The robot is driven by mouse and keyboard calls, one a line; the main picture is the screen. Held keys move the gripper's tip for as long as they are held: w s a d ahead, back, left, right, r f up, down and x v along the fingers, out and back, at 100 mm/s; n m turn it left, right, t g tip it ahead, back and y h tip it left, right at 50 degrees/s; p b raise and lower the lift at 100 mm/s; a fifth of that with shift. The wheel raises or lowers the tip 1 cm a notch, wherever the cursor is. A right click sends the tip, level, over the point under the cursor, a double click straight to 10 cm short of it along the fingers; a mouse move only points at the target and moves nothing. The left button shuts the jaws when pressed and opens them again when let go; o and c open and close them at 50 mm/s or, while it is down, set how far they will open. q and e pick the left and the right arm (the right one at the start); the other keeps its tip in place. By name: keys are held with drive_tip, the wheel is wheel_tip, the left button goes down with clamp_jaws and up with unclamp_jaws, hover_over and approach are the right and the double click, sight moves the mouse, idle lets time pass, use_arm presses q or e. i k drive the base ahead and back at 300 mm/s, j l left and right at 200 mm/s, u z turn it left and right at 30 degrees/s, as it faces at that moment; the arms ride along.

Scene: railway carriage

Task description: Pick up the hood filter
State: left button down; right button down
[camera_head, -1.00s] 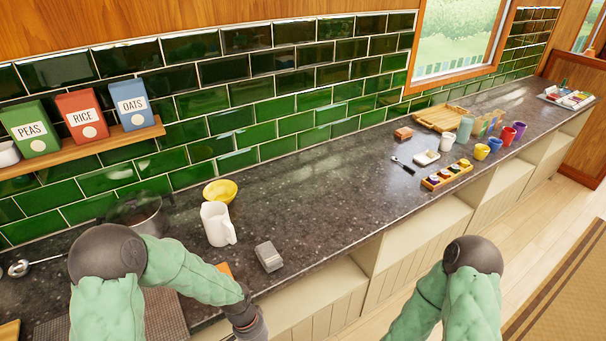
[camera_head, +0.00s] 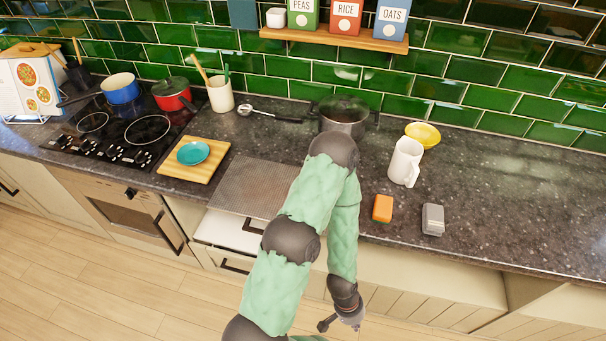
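The hood filter appears to be the flat grey mesh panel (camera_head: 245,187) lying on the dark worktop at its front edge. My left arm crosses over its right side and hides that part. My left gripper (camera_head: 341,320) hangs in front of the counter, below worktop height in the picture, to the right of and apart from the panel. It is small and seen from above, so I cannot tell whether its fingers are open or shut. No held object shows in it. My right gripper is not in view.
A wooden board with a teal dish (camera_head: 193,153) lies left of the panel, beside the hob (camera_head: 118,135). A grey pot (camera_head: 344,115) stands behind. An orange block (camera_head: 382,208), white jug (camera_head: 405,161) and grey box (camera_head: 433,219) are right. A drawer (camera_head: 225,232) below appears open.

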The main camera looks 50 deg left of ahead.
sight(251, 188)
drive_tip(key=u, duration=1.8)
